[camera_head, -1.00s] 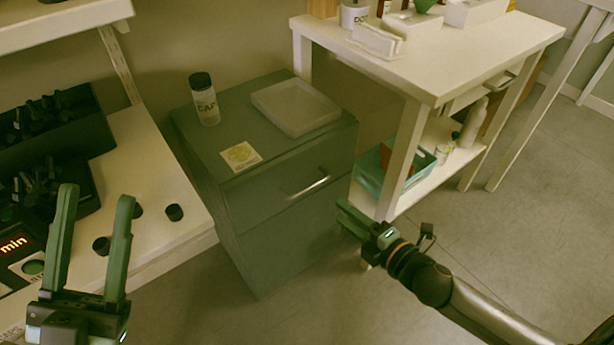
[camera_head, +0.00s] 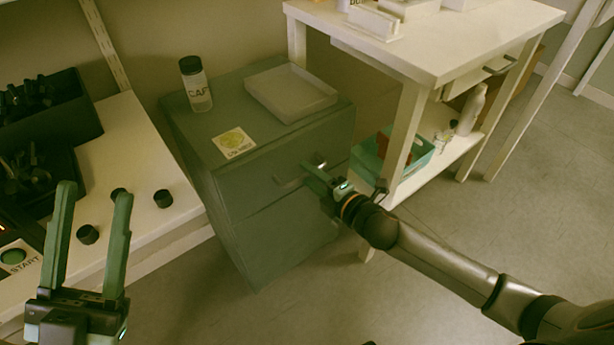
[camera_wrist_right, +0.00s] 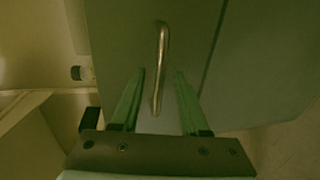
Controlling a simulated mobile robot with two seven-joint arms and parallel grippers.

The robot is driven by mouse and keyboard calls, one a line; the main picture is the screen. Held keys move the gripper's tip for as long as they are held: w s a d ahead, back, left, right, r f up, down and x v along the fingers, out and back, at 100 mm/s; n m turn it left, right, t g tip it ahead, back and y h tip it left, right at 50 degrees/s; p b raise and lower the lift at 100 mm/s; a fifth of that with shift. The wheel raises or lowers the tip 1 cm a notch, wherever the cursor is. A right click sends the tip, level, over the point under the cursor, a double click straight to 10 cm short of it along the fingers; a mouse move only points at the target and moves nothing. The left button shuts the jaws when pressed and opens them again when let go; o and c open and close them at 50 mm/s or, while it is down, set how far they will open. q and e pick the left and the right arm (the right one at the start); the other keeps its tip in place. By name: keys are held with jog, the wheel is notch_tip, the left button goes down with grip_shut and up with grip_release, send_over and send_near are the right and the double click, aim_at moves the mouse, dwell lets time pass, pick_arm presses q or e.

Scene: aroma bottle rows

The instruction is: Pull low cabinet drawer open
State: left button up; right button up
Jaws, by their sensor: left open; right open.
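The low cabinet (camera_head: 225,195) is grey-green with two drawer fronts, and its upper drawer (camera_head: 262,195) looks closed. The metal bar handle (camera_head: 290,182) on the upper drawer is partly hidden by my right gripper in the head view. My right gripper (camera_head: 312,165) is open at the drawer front. In the right wrist view the handle (camera_wrist_right: 161,65) lies between and beyond the two green fingers (camera_wrist_right: 160,75); I cannot tell whether they touch it. My left gripper (camera_head: 95,190) is open and empty, at the lower left by the white table.
A labelled bottle (camera_head: 195,84), a card (camera_head: 233,143) and a shallow tray (camera_head: 290,92) are on the cabinet top. A white bench (camera_head: 440,45) with a teal bin (camera_head: 415,155) below stands to the right. Floor in front of the cabinet is clear.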

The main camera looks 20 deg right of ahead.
jog(key=shift+x, duration=0.8)
jog(key=shift+s, duration=0.1)
grip_shut()
dwell(0.9)
